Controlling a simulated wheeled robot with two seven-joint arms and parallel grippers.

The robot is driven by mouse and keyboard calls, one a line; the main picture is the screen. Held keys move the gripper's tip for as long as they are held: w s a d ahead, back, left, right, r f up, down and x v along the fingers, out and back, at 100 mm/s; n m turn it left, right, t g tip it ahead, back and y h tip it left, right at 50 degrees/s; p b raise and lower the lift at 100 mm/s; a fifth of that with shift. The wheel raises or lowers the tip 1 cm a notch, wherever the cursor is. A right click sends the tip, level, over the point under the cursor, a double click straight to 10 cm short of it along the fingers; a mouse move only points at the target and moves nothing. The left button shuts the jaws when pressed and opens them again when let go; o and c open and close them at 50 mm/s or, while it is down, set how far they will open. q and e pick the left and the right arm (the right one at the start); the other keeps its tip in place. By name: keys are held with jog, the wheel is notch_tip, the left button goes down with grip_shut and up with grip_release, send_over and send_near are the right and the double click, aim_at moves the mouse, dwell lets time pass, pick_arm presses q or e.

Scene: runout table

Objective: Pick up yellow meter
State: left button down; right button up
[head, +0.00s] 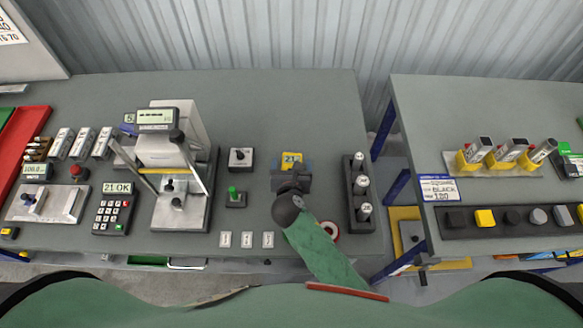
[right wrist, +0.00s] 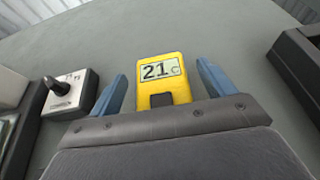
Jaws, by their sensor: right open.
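The yellow meter (head: 291,159) lies on the grey table, with a pale display reading "21" and a small "c" in the right wrist view (right wrist: 161,76). My right gripper (head: 291,170) is over the near end of the meter in the head view. In the right wrist view its two blue fingers (right wrist: 161,88) are apart, one on each side of the meter, with a gap on both sides. The gripper's body hides the meter's lower end. My left gripper is not in view.
A dark rack with several grey cylinders (head: 361,183) stands to the right. A white-and-red roll (head: 329,230) lies near my right arm. Table behind the meter is clear.

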aim_at(293, 158)
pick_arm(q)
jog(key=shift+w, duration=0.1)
pick_arm(e)
jog(key=shift+s, duration=0.1)
jog(key=shift+c, duration=0.4)
